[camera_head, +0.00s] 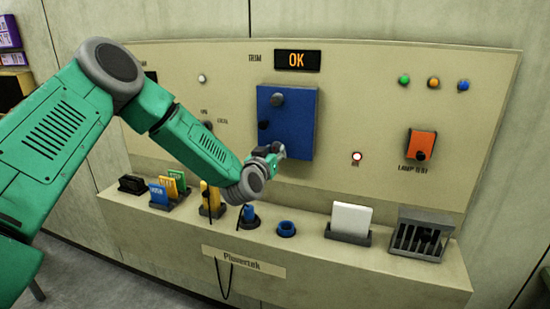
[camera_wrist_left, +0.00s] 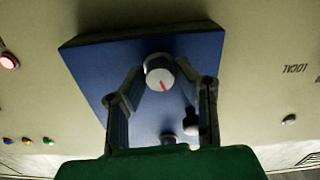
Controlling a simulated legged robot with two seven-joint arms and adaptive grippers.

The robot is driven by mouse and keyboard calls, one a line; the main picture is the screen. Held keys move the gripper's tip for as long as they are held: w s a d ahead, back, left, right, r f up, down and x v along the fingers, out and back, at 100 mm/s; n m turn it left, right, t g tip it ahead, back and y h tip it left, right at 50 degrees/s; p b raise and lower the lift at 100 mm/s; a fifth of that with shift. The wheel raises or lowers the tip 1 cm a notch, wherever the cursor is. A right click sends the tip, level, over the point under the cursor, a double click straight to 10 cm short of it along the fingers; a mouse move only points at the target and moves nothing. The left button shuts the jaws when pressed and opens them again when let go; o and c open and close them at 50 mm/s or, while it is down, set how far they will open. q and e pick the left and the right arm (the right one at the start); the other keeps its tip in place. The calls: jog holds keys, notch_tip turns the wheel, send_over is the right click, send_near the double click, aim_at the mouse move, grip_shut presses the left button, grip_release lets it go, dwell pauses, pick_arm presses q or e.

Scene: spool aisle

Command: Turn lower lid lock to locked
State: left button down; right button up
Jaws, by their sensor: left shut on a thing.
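The blue lid (camera_head: 300,130) is on the panel, with a dark upper knob (camera_head: 278,99) near its top and a small dark knob or handle (camera_head: 263,125) at its left edge. My left gripper (camera_head: 268,152) is at the lid's lower part and partly hides the lower lock there. In the left wrist view, which is upside down, my gripper's fingers are shut on the lower lid lock (camera_wrist_left: 160,72), a round knob with a pale face and a short red mark. The mark points down and slightly right in that view. My right gripper is not in view.
The display (camera_head: 297,60) reads OK. An orange lamp-test switch (camera_head: 421,145) and a lit red-and-white lamp (camera_head: 357,157) are to the right.

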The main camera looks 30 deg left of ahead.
pick_arm(q)
jog(key=n+b, duration=0.1)
jog(key=n, duration=0.1)
jog(key=n+b, duration=0.1)
jog(key=b, duration=0.1)
jog(key=shift+f+n, duration=0.2)
jog(key=shift+n, duration=0.2)
jog(key=n+b, duration=0.3)
jog(key=shift+a+n, duration=0.1)
jog(key=shift+n, duration=0.2)
jog(key=n+b, duration=0.3)
jog(key=n, duration=0.1)
jog(key=shift+b, duration=0.35)
jog(key=shift+n+b, duration=1.15)
jog(key=shift+n, duration=0.45)
jog(key=c, duration=1.4)
grip_release()
jog(key=shift+o, duration=0.7)
jog(key=shift+a, duration=0.15)
jog(key=shift+s, duration=0.1)
